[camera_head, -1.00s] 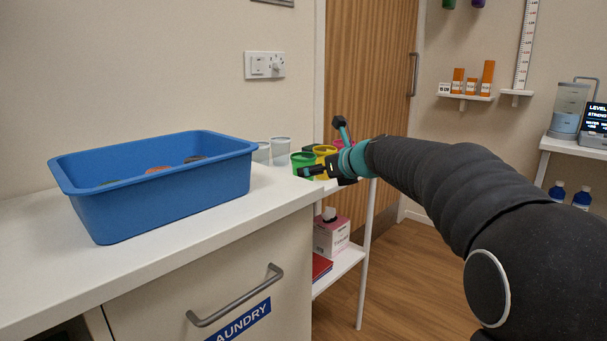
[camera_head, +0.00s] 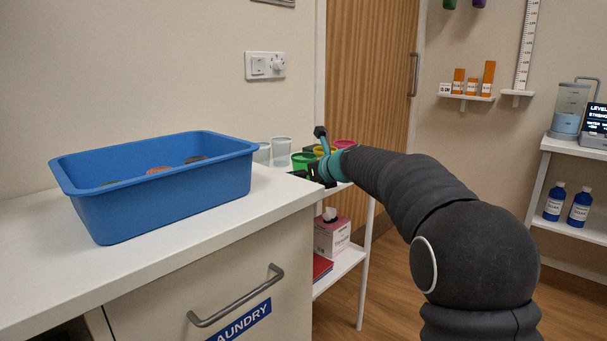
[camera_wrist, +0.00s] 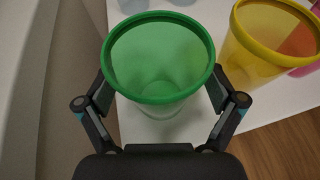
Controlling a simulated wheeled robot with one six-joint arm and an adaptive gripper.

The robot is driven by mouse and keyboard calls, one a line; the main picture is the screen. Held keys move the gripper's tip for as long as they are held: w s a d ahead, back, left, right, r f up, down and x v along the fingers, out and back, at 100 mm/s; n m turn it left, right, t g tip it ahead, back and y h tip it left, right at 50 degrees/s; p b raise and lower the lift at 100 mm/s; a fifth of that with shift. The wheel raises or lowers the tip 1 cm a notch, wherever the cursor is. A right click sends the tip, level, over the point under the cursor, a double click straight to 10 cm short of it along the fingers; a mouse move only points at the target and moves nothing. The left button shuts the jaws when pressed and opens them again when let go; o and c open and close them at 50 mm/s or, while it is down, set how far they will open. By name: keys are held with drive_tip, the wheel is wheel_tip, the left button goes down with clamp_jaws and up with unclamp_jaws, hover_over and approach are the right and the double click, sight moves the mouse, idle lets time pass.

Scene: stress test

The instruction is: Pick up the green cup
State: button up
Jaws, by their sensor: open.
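The green cup (camera_wrist: 158,98) stands upright with its open rim facing up in the wrist view. It is see-through green and sits on a white surface. My gripper (camera_wrist: 160,92) is open, with one finger on the left and one on the right of the cup. I cannot tell whether either finger touches it. In the head view the green cup (camera_head: 303,159) is partly hidden behind my gripper (camera_head: 306,178).
A yellow cup (camera_wrist: 268,50) stands close on the right, with a pink cup (camera_head: 344,143) beyond it. Clear cups (camera_head: 281,148) stand to the left. A blue bin (camera_head: 170,195) sits on the white counter (camera_head: 230,228) nearby. A wooden door (camera_head: 372,70) is behind.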

drive_tip(key=c, duration=0.9)
drive_tip(key=shift+o, duration=0.2)
drive_tip(key=shift+r, duration=0.15)
